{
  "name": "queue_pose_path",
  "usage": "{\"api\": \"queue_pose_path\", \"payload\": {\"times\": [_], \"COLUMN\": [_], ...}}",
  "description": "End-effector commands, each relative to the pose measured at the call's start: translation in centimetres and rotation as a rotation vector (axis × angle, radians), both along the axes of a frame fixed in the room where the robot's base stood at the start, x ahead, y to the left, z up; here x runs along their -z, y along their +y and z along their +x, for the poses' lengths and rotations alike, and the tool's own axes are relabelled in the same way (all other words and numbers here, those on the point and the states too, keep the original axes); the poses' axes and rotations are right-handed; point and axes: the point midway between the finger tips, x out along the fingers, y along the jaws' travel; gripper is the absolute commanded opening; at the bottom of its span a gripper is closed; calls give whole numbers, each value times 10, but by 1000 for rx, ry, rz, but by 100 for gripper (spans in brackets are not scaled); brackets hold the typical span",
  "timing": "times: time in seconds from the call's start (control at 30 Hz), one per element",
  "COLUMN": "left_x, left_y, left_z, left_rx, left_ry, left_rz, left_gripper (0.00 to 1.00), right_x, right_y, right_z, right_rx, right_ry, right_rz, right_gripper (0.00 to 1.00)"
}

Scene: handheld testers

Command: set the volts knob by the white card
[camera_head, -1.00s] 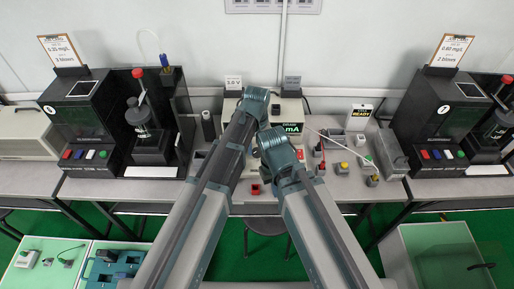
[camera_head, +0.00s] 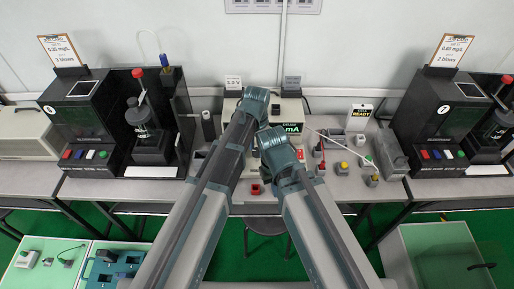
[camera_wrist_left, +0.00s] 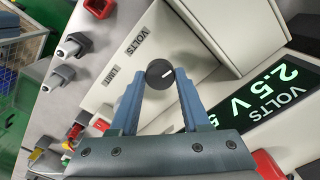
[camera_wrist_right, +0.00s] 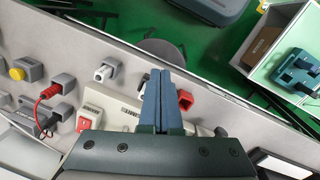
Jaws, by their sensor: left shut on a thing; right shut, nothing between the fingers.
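The volts knob (camera_wrist_left: 160,74) is black and round with a white tick, on a light panel labelled VOLTS, in the left wrist view. My left gripper (camera_wrist_left: 161,82) is shut on it, one finger on each side. The green display (camera_wrist_left: 262,105) beside it reads 2.5 V. The white card (camera_head: 233,82) stands at the back of the bench in the head view; its small print looks like 3.0 V. My right gripper (camera_wrist_right: 163,75) is shut and empty in the right wrist view, above the bench by the red socket. My arms hide the knob in the head view.
Dark testers stand at left (camera_head: 88,120) and right (camera_head: 435,120). A READY sign (camera_head: 361,113) and several small plug blocks are right of the supply. A red switch (camera_wrist_right: 86,123) lies close to my right gripper. A stool (camera_head: 266,224) is below the bench.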

Motion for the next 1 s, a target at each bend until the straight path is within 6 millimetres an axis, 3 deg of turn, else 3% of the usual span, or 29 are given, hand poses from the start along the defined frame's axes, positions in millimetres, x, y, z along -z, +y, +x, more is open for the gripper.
{"api": "queue_pose_path", "payload": {"times": [0.5, 1.0], "left_x": [0, 0], "left_y": [0, 0], "left_z": [0, 0], "left_rx": [314, 372], "left_ry": [0, 1], "left_rz": [0, 1], "left_gripper": [0, 0], "right_x": [0, 0], "right_y": [0, 0], "right_z": [0, 0], "right_rx": [0, 0], "right_ry": [0, 0], "right_rz": [0, 0], "right_gripper": [0, 0]}}
